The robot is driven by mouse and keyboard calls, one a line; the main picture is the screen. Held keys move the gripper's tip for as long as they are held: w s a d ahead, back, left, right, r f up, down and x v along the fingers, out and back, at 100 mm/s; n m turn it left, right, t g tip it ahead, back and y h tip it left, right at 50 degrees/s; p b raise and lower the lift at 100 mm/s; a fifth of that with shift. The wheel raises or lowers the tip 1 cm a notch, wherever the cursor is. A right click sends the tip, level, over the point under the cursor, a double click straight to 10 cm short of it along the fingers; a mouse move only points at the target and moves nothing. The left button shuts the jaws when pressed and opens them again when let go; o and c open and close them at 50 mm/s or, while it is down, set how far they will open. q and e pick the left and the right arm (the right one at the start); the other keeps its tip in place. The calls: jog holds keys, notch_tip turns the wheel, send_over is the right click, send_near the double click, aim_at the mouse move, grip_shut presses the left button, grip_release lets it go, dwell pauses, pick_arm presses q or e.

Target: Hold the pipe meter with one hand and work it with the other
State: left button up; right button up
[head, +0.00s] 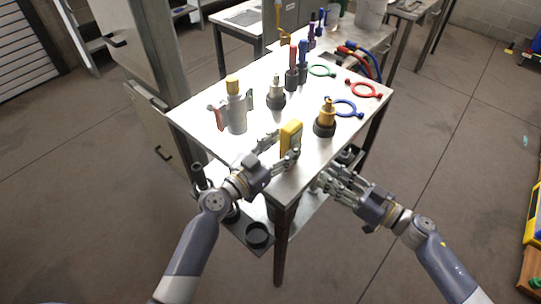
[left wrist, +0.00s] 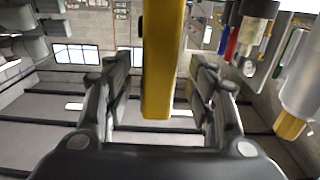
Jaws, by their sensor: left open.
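The pipe meter, a yellow handheld block with a dark face (head: 291,136), stands upright near the table's front corner. In the left wrist view it (left wrist: 163,65) stands between the two fingers, with a visible gap on each side. My left gripper (head: 280,149) is open around the meter, one finger on either side. My right gripper (head: 328,179) is empty, off the table's front right edge and lower right of the meter. Its fingers look spread apart, seen at a slant.
The metal table (head: 205,104) also holds a grey valve with a yellow cap (head: 237,112), a brass fitting on a black base (head: 325,122), and green, red and blue rings (head: 363,89). Red and blue tools stand behind. A lower shelf carries a black cup (head: 258,235).

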aim_at(284, 146)
pick_arm(q)
jog(key=shift+x, duration=1.75)
grip_shut()
pick_arm(e)
grip_shut()
